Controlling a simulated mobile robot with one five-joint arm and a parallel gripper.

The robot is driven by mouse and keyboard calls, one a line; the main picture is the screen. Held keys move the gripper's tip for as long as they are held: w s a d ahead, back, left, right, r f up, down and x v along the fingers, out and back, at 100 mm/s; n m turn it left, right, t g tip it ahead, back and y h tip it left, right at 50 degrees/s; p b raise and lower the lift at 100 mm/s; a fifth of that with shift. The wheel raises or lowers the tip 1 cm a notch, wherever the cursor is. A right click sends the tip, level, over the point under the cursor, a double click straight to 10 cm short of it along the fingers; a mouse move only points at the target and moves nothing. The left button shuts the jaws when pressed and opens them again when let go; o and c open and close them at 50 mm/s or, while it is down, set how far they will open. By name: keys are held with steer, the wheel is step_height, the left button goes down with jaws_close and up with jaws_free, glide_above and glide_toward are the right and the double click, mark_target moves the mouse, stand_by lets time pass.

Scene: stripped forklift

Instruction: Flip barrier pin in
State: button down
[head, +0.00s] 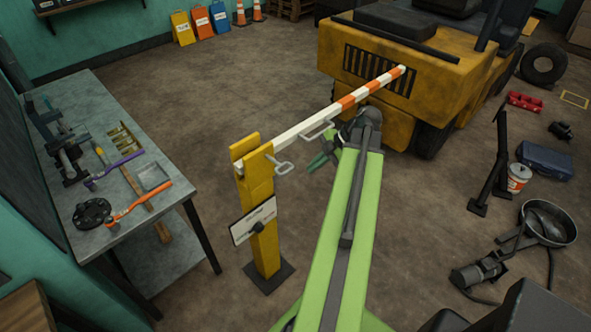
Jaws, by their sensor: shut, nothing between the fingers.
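The barrier is a white and orange striped bar (345,103) on a yellow post (260,215). The bar reaches out from the top of the post toward the forklift (405,60). A grey loop-handled pin (284,167) sticks out at the right side of the post top; how deep it sits I cannot tell. A grey handle (318,130) is on the bar. My gripper (317,162), with dark green fingers, is shut and empty. It appears just right of the pin's loop, with a small gap in the picture, and below the bar.
A workbench (110,125) with tools stands at the left. A sign plate (254,220) with a dark knob is on the post. A dark stand (490,165), a bucket (518,178) and a blue toolbox (545,160) are at the right. The floor around the post is clear.

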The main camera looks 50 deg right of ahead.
steer(key=shift+s+d+r+n+t, duration=0.2)
steer(key=shift+s+d+r+n, duration=0.05)
steer(key=shift+s+d, duration=0.35)
steer(key=shift+s+d+r+n+t, duration=0.2)
steer(key=shift+s+d+n, duration=0.05)
steer(key=shift+s+d, duration=0.3)
steer(key=w+a+f+b, duration=0.3)
steer(key=w+f+b, duration=0.4)
steer(key=w, duration=0.2)
steer(key=shift+a, duration=0.4)
